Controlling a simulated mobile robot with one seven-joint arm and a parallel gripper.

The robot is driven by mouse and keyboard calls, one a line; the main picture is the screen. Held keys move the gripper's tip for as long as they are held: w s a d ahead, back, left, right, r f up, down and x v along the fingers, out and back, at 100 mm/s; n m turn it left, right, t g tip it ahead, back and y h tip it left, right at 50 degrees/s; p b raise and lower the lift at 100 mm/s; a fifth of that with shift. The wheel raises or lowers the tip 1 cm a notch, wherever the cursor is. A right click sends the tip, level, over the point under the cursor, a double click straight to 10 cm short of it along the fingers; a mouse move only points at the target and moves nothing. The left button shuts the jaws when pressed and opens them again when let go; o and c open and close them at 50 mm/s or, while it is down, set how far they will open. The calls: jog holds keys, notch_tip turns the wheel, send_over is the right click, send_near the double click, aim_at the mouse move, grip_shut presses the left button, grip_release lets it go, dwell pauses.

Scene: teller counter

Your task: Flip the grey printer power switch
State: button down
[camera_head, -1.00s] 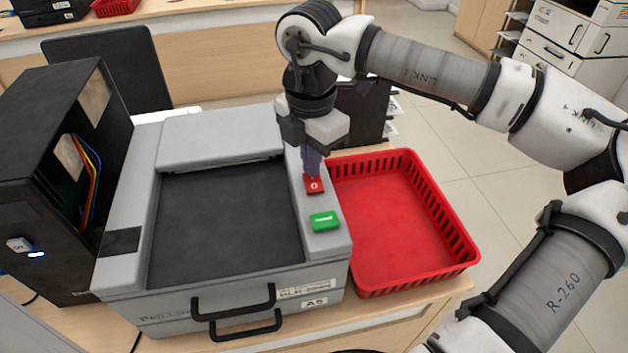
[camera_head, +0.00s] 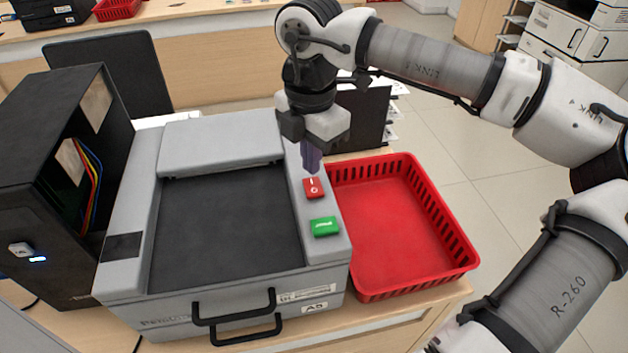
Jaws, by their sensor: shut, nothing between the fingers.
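The grey printer (camera_head: 216,128) stands on the counter, with a dark flat panel on top and two black handles at the front. Its red power switch (camera_head: 313,188) is on the right-hand strip, marked with a line and a circle. A green button (camera_head: 325,227) sits nearer the front on the same strip. My gripper (camera_head: 312,171) points down with its fingers shut and empty. The fingertips are just behind and above the red switch, at its far end. Whether they touch it I cannot tell.
A red basket (camera_head: 462,262) stands right of the printer, close against it. A black open case (camera_head: 40,150) with coloured cables and a small lit button stands at the left. A black chair (camera_head: 105,80) is behind. Open floor shows at the right.

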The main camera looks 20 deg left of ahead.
aim_at(311, 181)
jog(key=shift+r+p, duration=1.05)
jog(key=shift+r, duration=1.25)
jog(key=shift+s+f, duration=0.1)
jog(key=shift+f, duration=0.05)
